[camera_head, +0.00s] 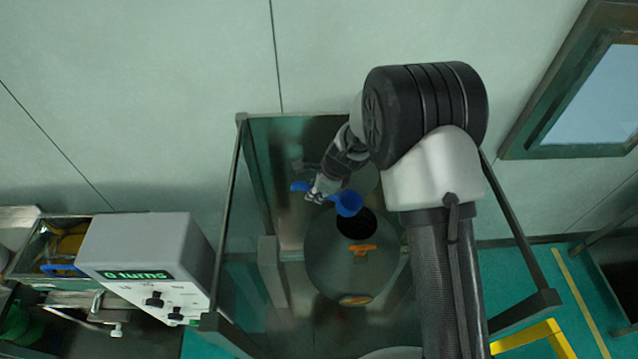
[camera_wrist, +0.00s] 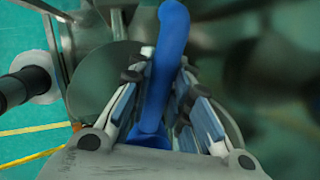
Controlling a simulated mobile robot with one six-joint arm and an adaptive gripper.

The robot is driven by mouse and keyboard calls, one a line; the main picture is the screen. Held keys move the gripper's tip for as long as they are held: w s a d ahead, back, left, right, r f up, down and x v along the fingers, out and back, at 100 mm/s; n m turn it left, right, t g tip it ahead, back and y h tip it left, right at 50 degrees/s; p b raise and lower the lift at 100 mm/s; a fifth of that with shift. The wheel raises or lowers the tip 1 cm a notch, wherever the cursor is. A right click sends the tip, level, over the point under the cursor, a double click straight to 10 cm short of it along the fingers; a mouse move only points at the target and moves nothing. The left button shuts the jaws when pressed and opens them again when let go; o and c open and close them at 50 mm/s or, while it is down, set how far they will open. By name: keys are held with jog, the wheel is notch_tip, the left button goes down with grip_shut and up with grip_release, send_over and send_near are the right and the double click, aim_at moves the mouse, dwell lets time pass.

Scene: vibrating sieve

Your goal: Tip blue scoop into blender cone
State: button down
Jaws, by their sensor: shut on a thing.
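The blue scoop (camera_head: 348,203) is held by my gripper (camera_head: 322,190) in the head view. Its handle end shows to the left of the fingers and its bowl to the right. The bowl is close to the dark round opening (camera_head: 357,223) in the top of the grey metal blender cone (camera_head: 325,262). I cannot tell the bowl's height above the opening or what it holds. In the wrist view the scoop handle (camera_wrist: 168,65) runs between the two fingers of my gripper (camera_wrist: 160,95), which are shut on it.
An orange latch (camera_head: 362,250) lies on the cone just below the opening. A metal frame (camera_head: 240,180) surrounds the blender. A grey control box (camera_head: 150,260) reading "0 turns" stands at left. A yellow rail (camera_head: 535,338) is at lower right.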

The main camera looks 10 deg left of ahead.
jog(key=shift+a+f+h, duration=0.25)
jog(key=shift+f+h, duration=0.3)
jog(key=shift+h, duration=0.15)
jog(key=shift+a+f+h, duration=0.2)
jog(key=shift+f+h, duration=0.35)
jog(key=shift+h, duration=0.15)
jog(key=shift+f+h, duration=0.2)
jog(key=shift+h, duration=0.2)
jog(key=shift+d, duration=0.1)
